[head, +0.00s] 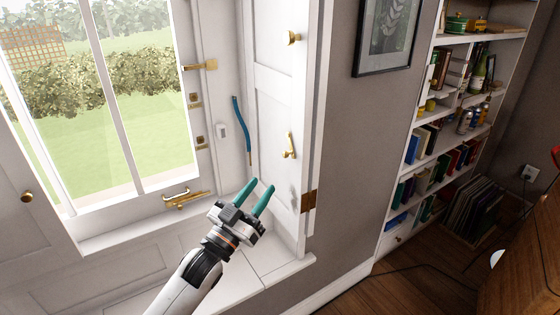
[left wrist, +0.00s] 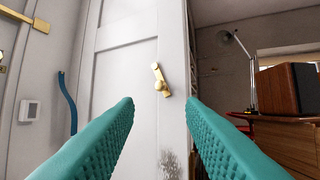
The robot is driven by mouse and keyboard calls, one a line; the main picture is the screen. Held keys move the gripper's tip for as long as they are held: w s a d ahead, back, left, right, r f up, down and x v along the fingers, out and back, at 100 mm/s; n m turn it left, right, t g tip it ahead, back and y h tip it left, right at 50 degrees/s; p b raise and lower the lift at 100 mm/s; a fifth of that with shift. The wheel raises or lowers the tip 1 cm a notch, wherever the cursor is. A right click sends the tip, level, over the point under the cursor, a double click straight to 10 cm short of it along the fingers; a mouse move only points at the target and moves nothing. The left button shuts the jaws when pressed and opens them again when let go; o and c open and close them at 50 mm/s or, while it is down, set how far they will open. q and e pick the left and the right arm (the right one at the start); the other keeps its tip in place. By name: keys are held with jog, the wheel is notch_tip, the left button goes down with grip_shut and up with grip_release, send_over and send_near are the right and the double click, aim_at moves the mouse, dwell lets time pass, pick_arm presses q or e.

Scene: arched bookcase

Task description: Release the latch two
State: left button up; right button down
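A brass latch (head: 290,146) is on the white shutter panel (head: 274,90) right of the window. In the left wrist view this latch (left wrist: 160,80) shows as a tilted plate with a knob at its lower end, between and beyond my fingertips. My left gripper (head: 261,187) has teal fingers spread apart and empty, below and left of the latch in the head view, not touching it. Another brass latch (head: 186,198) lies on the window's bottom rail. No label shows which one is latch two. My right gripper is out of view.
A brass knob (head: 294,38) and hinge (head: 308,201) are on the shutter. A blue strip (head: 241,130) hangs beside a small white box (head: 222,131). The sill (head: 110,236) lies below the window. A bookcase (head: 432,135) and wooden furniture (head: 530,250) stand right.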

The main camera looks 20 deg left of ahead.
aim_at(290, 146)
pick_arm(q)
jog(key=p+x, duration=0.1)
jog(key=x, duration=0.8)
jog(key=shift+w+d, duration=0.1)
jog(key=shift+w, duration=0.05)
jog(key=shift+c, duration=0.6)
grip_shut()
jog(key=shift+w+a+f+m+h+b, duration=0.1)
jog(key=shift+a+f+m+h+b, duration=0.1)
jog(key=shift+m+h+b, duration=0.35)
jog(key=shift+w+a+f+m+h+b, duration=0.15)
jog(key=shift+f+m+h+b, duration=0.15)
jog(key=shift+m+b, duration=0.35)
jog(key=shift+w+a+m+h, duration=0.15)
jog(key=shift+m+h, duration=0.3)
jog(key=shift+m, duration=0.15)
jog(key=shift+r+m, duration=0.2)
jog(key=shift+m, duration=0.1)
